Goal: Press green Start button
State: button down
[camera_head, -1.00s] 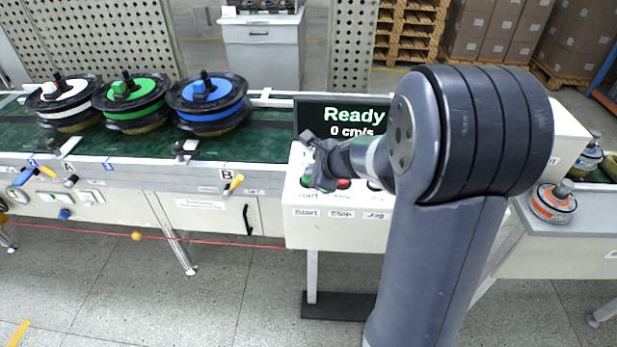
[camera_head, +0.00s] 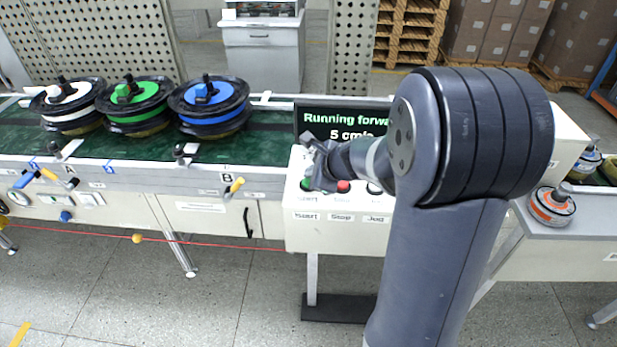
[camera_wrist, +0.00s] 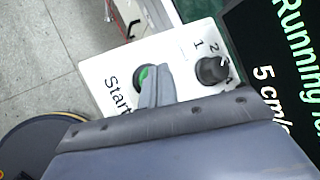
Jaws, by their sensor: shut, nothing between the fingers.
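The green Start button (camera_head: 305,184) shows as a sliver on the white control box (camera_head: 350,232), partly hidden by my gripper (camera_head: 317,180). In the wrist view the green button (camera_wrist: 143,77) sits above its Start label (camera_wrist: 117,95). My shut, empty gripper (camera_wrist: 157,75) covers its right side there. Whether the fingertips touch the button or hover just over it I cannot tell. The display (camera_head: 340,122) behind the box reads "Running forward", cut off by my arm, and 5 cm/s.
White (camera_head: 68,92), green (camera_head: 133,103) and blue (camera_head: 208,92) spools stand on the green conveyor (camera_head: 270,145). A black selector knob (camera_wrist: 212,70) shows near the fingers.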

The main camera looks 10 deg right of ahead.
jog(key=shift+r, duration=0.35)
notch_tip(320, 180, up, 5)
jog(key=p, duration=0.5)
jog(key=shift+s+a, duration=0.1)
dwell(0.6)
